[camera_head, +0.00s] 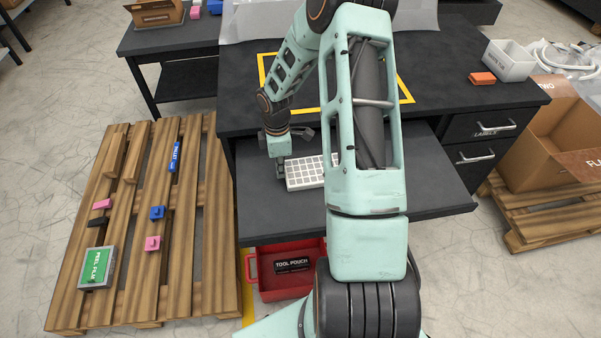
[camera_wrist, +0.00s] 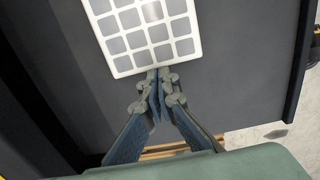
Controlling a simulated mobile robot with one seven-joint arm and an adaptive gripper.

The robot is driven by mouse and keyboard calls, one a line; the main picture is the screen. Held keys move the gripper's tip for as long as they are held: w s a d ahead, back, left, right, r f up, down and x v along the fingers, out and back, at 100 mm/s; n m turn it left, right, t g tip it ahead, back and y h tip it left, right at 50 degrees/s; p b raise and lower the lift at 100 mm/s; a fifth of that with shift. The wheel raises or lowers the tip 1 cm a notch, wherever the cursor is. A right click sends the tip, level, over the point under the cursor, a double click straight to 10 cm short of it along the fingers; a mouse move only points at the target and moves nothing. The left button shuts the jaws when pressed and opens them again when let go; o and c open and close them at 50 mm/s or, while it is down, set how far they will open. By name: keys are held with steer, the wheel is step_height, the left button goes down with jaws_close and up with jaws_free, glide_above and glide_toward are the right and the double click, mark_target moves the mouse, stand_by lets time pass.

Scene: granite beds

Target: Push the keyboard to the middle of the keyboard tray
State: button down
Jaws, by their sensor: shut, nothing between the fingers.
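The keyboard (camera_head: 305,172), white with grey keys, lies on the dark pulled-out keyboard tray (camera_head: 262,215). My arm hides its right part in the head view. In the wrist view the keyboard (camera_wrist: 143,30) is at the top, cut off by the frame edge, with bare tray (camera_wrist: 235,70) around it. My gripper (camera_head: 281,172) is at the keyboard's left end, low over the tray. In the wrist view my gripper (camera_wrist: 157,74) is shut and empty, its fingertips at the keyboard's near edge. They look to be touching it or very close.
The desk top (camera_head: 430,75) overhangs the tray at the back. A wooden pallet (camera_head: 130,220) with small items stands left. A red bin (camera_head: 290,284) with a tool pouch is below the tray. An open cardboard box (camera_head: 545,140) stands right. The tray's front strip is clear.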

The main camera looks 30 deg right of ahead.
mark_target(296, 172)
steer(key=shift+s+d+p, duration=0.2)
steer(key=shift+s+d, duration=0.05)
steer(key=shift+d, duration=0.55)
steer(key=shift+s+d+p, duration=0.2)
steer(key=shift+d+p, duration=0.05)
steer(key=shift+d, duration=0.6)
steer(key=shift+s+d+p, duration=0.2)
steer(key=shift+s+d, duration=0.05)
steer(key=shift+d, duration=0.65)
steer(key=shift+w+a, duration=0.1)
steer(key=shift+a, duration=0.3)
steer(key=shift+r, duration=0.1)
steer(key=shift+r+p, duration=2)
steer(key=shift+r, duration=0.45)
